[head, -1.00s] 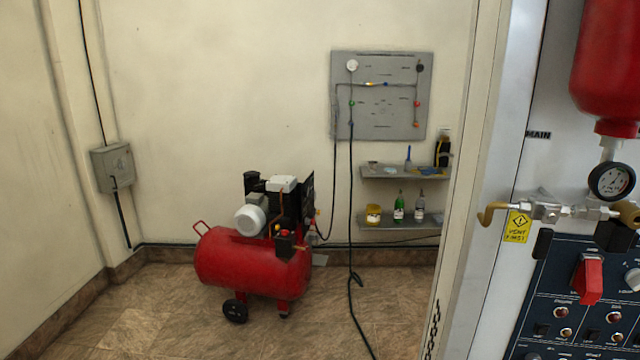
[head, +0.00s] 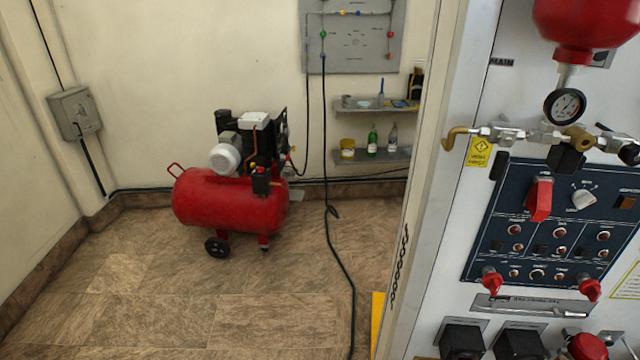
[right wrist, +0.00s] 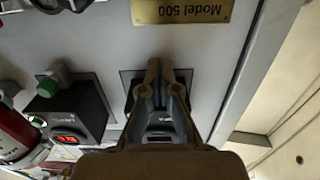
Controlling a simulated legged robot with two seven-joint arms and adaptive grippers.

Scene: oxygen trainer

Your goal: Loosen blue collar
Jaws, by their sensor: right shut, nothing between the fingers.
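The grey wall panel (head: 352,60) hangs on the far wall at the top of the head view, partly cut off. A small blue fitting (head: 323,56) sits at its lower left, where a dark hose hangs down. Another small blue part (head: 358,13) shows near the panel's top. Both are too small to tell which is the collar. My right gripper (right wrist: 164,68) shows in the right wrist view, shut and empty, in front of a black module on a pale cabinet face. Whether it touches the module cannot be told. My left gripper is not in view.
A red compressor (head: 232,202) stands on the tiled floor, with a dark hose (head: 335,255) on the right. Two shelves (head: 345,103) hold bottles. The cabinet with a blue control panel (head: 480,240) and pressure gauge (head: 564,106) fills the right side. Floor at front left is clear.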

